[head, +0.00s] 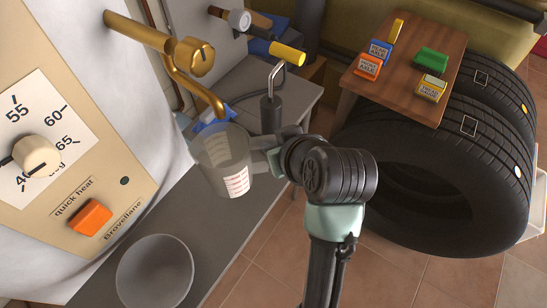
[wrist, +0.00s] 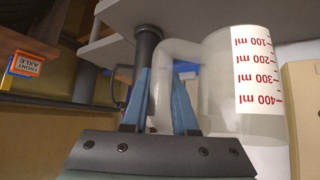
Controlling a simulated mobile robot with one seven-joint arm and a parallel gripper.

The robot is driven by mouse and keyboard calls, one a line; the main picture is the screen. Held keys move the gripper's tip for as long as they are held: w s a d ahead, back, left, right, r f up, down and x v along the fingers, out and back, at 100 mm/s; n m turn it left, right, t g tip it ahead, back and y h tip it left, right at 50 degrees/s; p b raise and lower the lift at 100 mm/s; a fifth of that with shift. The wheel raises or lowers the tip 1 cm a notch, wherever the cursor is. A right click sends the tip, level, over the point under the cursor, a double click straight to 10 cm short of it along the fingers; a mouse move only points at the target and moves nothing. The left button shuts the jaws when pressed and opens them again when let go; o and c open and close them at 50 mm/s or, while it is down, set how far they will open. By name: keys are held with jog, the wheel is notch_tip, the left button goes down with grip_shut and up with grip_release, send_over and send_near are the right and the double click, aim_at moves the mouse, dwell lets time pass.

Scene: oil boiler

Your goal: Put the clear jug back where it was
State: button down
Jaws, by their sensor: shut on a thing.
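The clear jug (head: 212,158) has a white label with red marks. In the head view it is below the end of the brass spout (head: 213,98), over the grey shelf. It looks roughly upright; I cannot tell whether its base touches the shelf. In the wrist view the jug (wrist: 220,70) fills the right side and its label reads upside down. My gripper (head: 262,160) is at the jug's right side. In the wrist view my gripper's blue fingers (wrist: 164,95) are shut on the jug's handle (wrist: 162,88).
A grey bowl (head: 155,272) stands at the front of the shelf (head: 235,235). A dark post (head: 271,112) with a metal hook stands close behind my gripper. A blue object (head: 206,121) lies behind the jug. The boiler (head: 85,150) is left; tyres (head: 450,190) and a small table (head: 400,75) are right.

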notch_tip(320, 180, down, 5)
jog(key=shift+r+b, duration=0.1)
jog(key=shift+b, duration=0.6)
jog(key=shift+w+a, duration=0.15)
jog(key=shift+f, duration=0.3)
jog(key=c, duration=0.7)
grip_release()
